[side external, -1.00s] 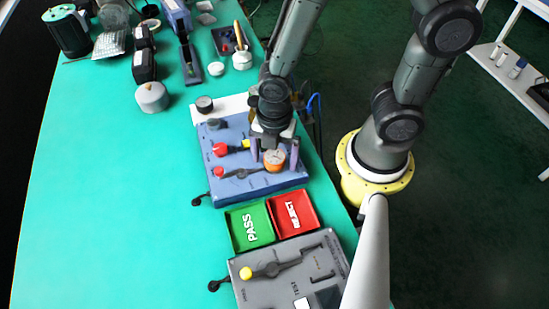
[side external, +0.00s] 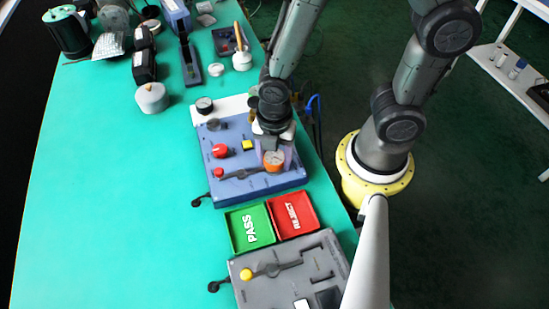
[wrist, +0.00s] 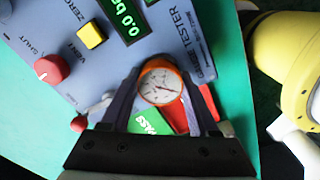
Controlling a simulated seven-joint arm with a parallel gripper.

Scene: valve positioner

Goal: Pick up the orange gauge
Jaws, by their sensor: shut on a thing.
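The orange gauge (side external: 273,160) has a round white dial and an orange rim. In the wrist view the gauge (wrist: 160,85) sits between the two fingers, dial facing the camera. My gripper (side external: 271,153) is shut on it over the right part of the blue gauge tester panel (side external: 215,165). The fingers of my gripper (wrist: 160,100) flank the gauge on both sides. The underside of the gauge is hidden, so I cannot tell whether it touches the panel.
The green PASS tray (side external: 236,232) and red REJECT tray (side external: 311,217) lie in front of the panel. A grey test panel (side external: 290,258) is nearer. A red knob (side external: 220,151) and a red-tipped lever (side external: 235,173) are left of my gripper. The table's left side is clear.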

